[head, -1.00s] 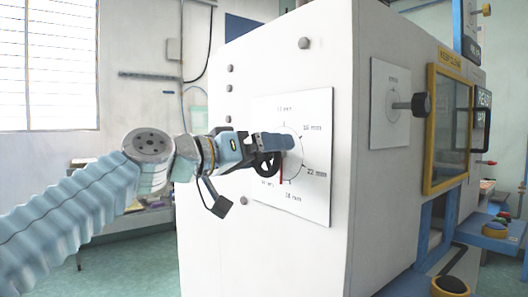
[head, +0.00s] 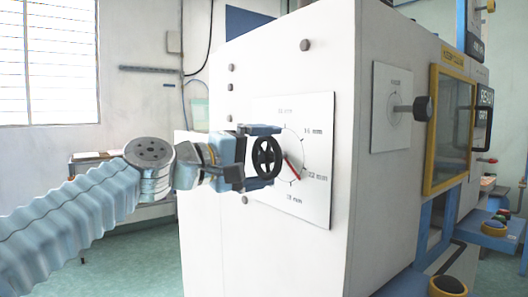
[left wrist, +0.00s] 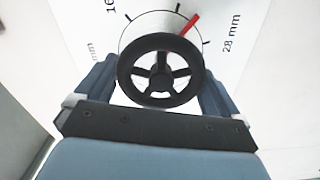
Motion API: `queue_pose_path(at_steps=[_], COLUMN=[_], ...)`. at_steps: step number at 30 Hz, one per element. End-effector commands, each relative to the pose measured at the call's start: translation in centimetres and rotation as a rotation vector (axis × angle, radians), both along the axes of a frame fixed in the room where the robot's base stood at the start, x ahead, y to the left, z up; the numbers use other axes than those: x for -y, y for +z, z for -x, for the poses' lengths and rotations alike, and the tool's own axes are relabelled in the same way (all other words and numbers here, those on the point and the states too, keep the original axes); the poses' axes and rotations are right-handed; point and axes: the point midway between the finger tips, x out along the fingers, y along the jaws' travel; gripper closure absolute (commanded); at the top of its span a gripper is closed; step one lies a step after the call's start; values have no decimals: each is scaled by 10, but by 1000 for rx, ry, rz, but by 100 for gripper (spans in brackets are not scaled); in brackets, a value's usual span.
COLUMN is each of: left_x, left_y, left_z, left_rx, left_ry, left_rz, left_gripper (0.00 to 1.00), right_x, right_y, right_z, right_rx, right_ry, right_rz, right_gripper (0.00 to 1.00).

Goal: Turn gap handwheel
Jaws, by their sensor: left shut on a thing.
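The black spoked handwheel (head: 266,157) sits on a white dial plate (head: 318,150) on the machine's side face. It also shows in the left wrist view (left wrist: 160,42). My left gripper (head: 261,157) is shut on the handwheel, with one blue-grey finger above and one below in the head view. In the left wrist view the fingers (left wrist: 158,85) lie on either side of the rim. The red pointer (head: 293,168) slants down and right from the wheel, short of the right-hand label that looks like 22 mm. My right gripper is not in view.
The white machine housing (head: 285,75) fills the middle. A second dial with a black knob (head: 422,107) sits on its front face, near a yellow-framed window (head: 450,125). A window and wall lie behind my left arm. The floor at the left is open.

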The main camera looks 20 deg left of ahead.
Motion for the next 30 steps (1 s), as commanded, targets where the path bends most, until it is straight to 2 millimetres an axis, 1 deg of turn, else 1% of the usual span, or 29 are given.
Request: queue_pose_path(at_steps=[1,6,15,30], left_x=[-1,-1,-1,-1], left_y=[1,0,-2,-3], left_z=[0,-1,-1,-1], left_rx=[-26,-105,-196,-226], left_ry=[1,2,1,1], left_rz=[30,131,248,287], left_gripper=[34,34,34,34], right_x=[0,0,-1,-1], right_y=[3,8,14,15], right_z=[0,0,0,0], right_rx=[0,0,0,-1], right_ry=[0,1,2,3], right_rz=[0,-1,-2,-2], right_gripper=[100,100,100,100])
